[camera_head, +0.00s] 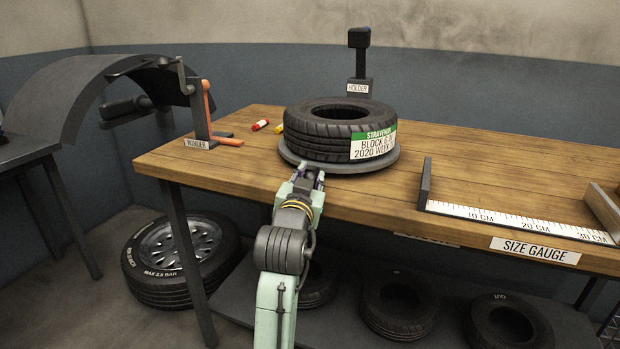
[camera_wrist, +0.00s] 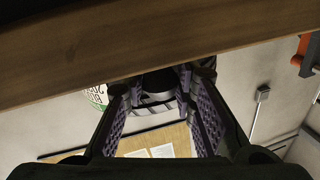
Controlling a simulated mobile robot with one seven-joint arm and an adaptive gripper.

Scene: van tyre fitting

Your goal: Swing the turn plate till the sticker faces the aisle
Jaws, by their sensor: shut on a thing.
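The round grey turn plate (camera_head: 350,168) sits on the wooden bench with a black tyre (camera_head: 320,139) lying flat on it. The tyre's green and white sticker (camera_head: 373,146) is on its front right side, turned towards the front and somewhat right. Part of it also shows in the wrist view (camera_wrist: 97,97). My gripper (camera_head: 308,177) is at the plate's front left edge. In the wrist view, my gripper's fingers (camera_wrist: 160,100) are either side of a dark knob (camera_wrist: 158,80) at the plate's edge. Its lower part is hard to make out.
The bench (camera_head: 235,170) has a winder (camera_head: 200,130) at left, red and yellow small items (camera_head: 260,125) behind, a holder (camera_head: 359,80) at the back and a size gauge (camera_head: 520,222) at right. Tyres (camera_head: 398,303) lie below.

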